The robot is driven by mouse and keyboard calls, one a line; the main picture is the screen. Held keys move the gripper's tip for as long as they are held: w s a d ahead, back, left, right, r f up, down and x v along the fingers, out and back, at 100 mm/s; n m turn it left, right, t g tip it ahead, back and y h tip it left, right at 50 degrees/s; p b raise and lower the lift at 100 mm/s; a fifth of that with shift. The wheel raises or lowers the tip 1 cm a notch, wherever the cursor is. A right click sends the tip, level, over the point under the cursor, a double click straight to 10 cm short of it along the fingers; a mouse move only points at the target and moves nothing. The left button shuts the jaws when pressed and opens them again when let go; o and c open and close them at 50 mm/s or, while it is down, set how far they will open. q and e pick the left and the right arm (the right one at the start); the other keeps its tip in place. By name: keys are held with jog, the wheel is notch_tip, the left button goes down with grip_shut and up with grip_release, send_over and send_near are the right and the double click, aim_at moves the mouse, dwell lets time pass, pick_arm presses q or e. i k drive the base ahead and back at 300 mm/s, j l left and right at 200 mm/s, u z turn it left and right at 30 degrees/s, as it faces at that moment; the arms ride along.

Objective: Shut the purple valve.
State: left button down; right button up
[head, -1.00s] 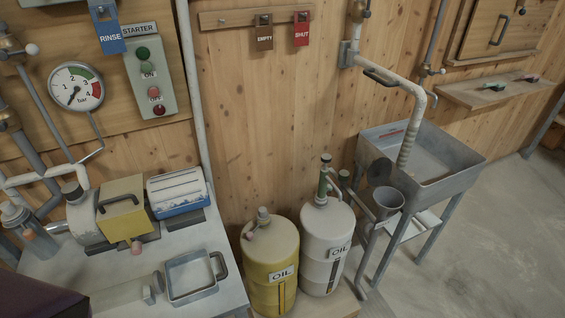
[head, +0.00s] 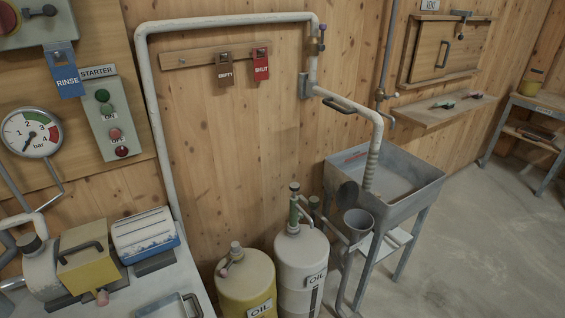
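A small brass-coloured valve sits on the upright part of the white pipe, at the top right of the plank wall, with what looks like a purple lever (head: 322,36) on its right side. The lever seems to lie along the pipe, but it is too small to tell its position surely. Neither of my grippers is in view.
Below the valve the pipe runs past a black handle (head: 337,104) down to a grey sink (head: 412,195). A yellow oil can (head: 246,283) and a white oil can (head: 302,258) stand left of the sink. Bare floor (head: 480,235) lies to the right.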

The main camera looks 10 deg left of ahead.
aim_at(321, 48)
jog(key=u, duration=1.25)
jog(key=i+l, duration=0.1)
jog(key=l, duration=1.7)
jog(key=i+l+u, duration=0.1)
jog(key=l, duration=1.7)
